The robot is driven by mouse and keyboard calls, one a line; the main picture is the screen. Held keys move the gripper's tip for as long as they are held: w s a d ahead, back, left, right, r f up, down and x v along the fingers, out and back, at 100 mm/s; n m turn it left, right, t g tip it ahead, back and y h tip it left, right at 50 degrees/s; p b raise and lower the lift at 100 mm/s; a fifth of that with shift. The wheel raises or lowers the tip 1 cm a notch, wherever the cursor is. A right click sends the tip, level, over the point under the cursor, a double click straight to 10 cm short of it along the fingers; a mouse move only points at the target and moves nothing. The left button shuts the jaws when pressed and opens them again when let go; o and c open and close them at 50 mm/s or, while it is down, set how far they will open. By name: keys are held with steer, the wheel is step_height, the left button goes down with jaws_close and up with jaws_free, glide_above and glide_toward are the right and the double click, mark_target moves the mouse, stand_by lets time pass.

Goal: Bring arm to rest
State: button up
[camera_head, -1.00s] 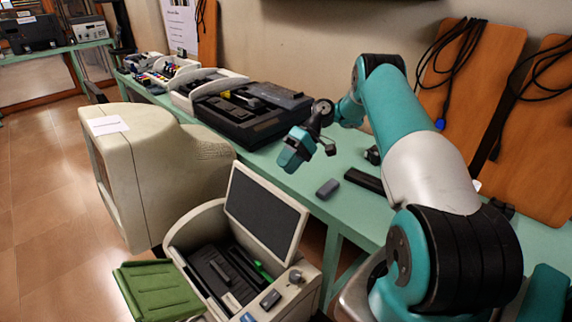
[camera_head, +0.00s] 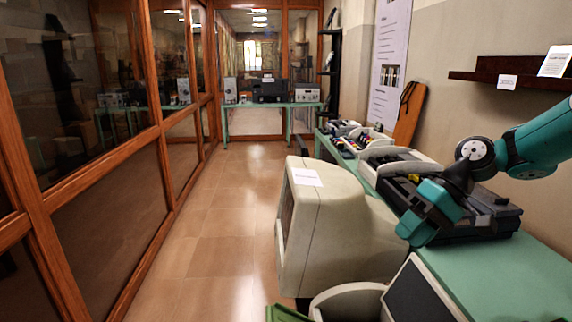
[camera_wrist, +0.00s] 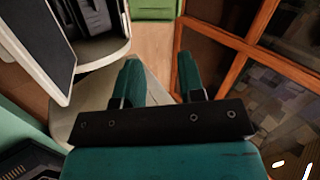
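My teal arm (camera_head: 540,143) reaches in from the right in the head view. My gripper (camera_head: 418,236) hangs from it, in front of a dark machine on the green table, and no contact shows. In the wrist view my gripper (camera_wrist: 158,72) has its two teal fingers spread apart. The gap between them is empty, with a pale surface and the floor behind. The arm's base and lower links are out of view.
A beige monitor (camera_head: 330,225) stands left of the green table (camera_head: 510,285). The dark machine (camera_head: 485,215) lies on that table. A wooden-framed glass wall (camera_head: 110,170) runs along the left. The tiled floor (camera_head: 215,230) between is clear. A wall shelf (camera_head: 515,75) is at upper right.

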steer(key=s+a+r+n+h, duration=0.2)
steer(key=s+a+r, duration=0.3)
steer(key=s+a, duration=0.6)
steer(key=s+d+n+t+h, duration=0.1)
steer(key=s, duration=1.2)
steer(key=shift+s+d+f+n, duration=0.25)
steer(key=shift+d+n, duration=0.05)
